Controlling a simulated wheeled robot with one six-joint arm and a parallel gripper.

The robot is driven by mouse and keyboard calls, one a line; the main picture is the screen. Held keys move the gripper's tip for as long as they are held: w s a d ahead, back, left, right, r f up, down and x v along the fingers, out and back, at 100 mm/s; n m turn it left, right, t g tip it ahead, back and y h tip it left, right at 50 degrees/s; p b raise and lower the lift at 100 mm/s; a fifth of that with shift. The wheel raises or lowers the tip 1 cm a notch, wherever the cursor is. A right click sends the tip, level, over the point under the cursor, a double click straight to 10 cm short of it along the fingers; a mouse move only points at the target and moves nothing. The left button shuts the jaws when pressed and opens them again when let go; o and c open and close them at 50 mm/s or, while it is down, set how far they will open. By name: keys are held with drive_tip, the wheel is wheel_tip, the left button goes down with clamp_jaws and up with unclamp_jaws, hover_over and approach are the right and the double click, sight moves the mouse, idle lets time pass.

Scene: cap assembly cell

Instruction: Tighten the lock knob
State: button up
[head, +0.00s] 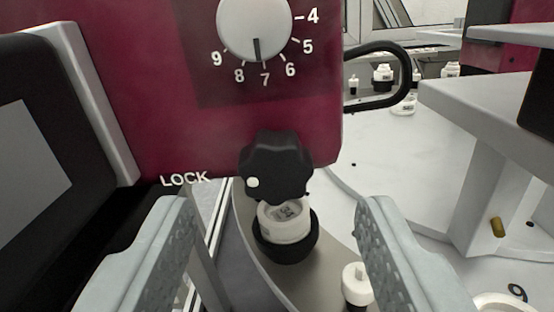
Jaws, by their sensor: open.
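The lock knob (276,167) is a black, lobed knob with a white dot on its lower left. It sits on the lower edge of the dark red machine housing (160,80), just right of the white word LOCK. My gripper (277,215) is open, with one grey finger at the lower left and one at the lower right. The knob lies between and beyond the fingertips, and neither finger appears to touch it.
A white dial (254,25) with numbers is above the knob. A white-capped bottle in a black holder (285,240) stands below it, and a smaller white-topped piece (356,284) is near the right finger. A black handle (385,76) juts out right. A screen (30,170) is left.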

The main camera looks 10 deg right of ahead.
sight(276, 176)
drive_tip(key=shift+x, duration=1.9)
drive_tip(key=c, duration=1)
